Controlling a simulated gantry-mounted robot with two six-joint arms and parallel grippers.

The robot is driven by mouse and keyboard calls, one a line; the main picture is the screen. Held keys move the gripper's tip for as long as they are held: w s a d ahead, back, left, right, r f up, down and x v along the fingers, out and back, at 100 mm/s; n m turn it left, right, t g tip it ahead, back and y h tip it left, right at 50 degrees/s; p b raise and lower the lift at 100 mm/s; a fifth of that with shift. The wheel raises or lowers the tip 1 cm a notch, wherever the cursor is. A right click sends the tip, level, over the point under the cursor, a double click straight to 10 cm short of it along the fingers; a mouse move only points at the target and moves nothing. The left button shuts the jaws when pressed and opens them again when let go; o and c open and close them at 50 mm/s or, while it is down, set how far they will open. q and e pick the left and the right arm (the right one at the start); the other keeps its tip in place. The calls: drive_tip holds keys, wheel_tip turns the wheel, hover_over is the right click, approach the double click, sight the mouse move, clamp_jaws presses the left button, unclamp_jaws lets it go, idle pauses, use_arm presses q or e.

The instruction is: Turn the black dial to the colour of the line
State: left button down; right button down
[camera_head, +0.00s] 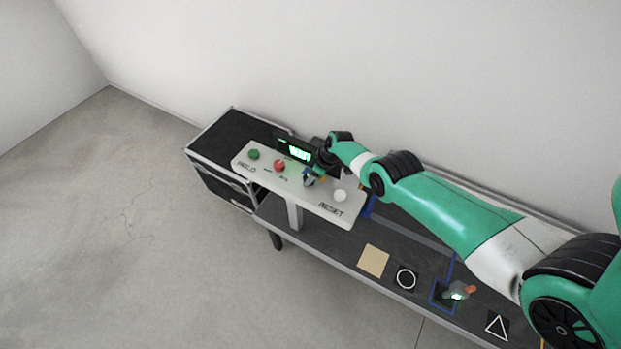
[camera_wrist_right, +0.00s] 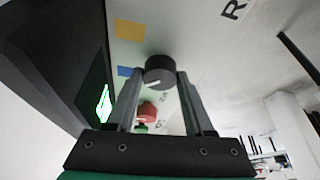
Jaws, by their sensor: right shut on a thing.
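The black dial (camera_wrist_right: 160,71) with a pale pointer mark sits on the white control panel (camera_wrist_right: 205,60), between the two fingertips of my right gripper (camera_wrist_right: 159,78). The gripper is shut on it. An orange-yellow patch (camera_wrist_right: 130,30) and a blue patch (camera_wrist_right: 127,71) are beside the dial. In the head view my right gripper (camera_head: 310,179) is at the panel (camera_head: 319,200) and largely hides the dial. Blue line marking (camera_head: 431,294) shows on the dark bench top. My left gripper is not in view.
The panel carries a green button (camera_head: 254,154), a red button (camera_head: 279,165) and a white button (camera_head: 340,195). A display (camera_head: 299,153) with green text stands behind it. A tan square (camera_head: 373,260), a circle mark (camera_head: 405,278) and a triangle mark (camera_head: 497,326) lie on the bench.

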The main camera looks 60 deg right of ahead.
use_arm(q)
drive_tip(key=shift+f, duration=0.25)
use_arm(e)
drive_tip(key=shift+n, duration=0.4)
drive_tip(key=shift+c, duration=1.5)
unclamp_jaws()
